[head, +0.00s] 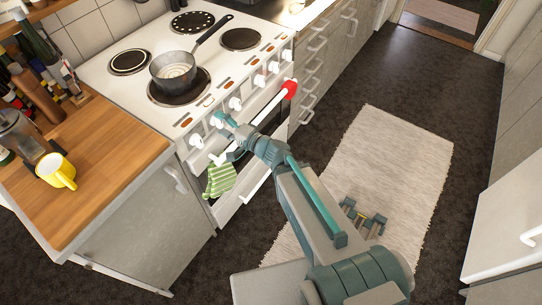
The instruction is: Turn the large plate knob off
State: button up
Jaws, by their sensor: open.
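The white cooker (118,75) has a row of white knobs along its front panel. One knob (196,141) is at the near left end, another (235,104) is beyond my gripper, and several more (273,67) run to the far right. I cannot tell which one is the large plate knob, nor read any knob's setting. My gripper (226,135) is open at the left part of the panel, beside a knob (216,122) that it partly covers. Whether it touches that knob is unclear. A saucepan (174,69) stands on the large front plate (181,99).
The oven handle (262,111) runs below the knobs, with a red object (289,88) at its far end. A green striped towel (219,181) hangs below my gripper. A wooden counter (120,150) with a yellow mug (57,171) is left. A pale rug (385,155) covers open floor.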

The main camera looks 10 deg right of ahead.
jog(key=m, duration=0.2)
jog(key=shift+m, duration=0.4)
jog(key=shift+r+m+p, duration=0.2)
jog(key=shift+m+p, duration=0.6)
jog(key=shift+m, duration=0.4)
jog(key=shift+r+m+p, duration=0.1)
jog(key=shift+m+p, duration=0.6)
jog(key=shift+p, duration=0.5)
jog(key=m+p, duration=0.2)
jog(key=p, duration=0.4)
jog(key=shift+p, duration=0.4)
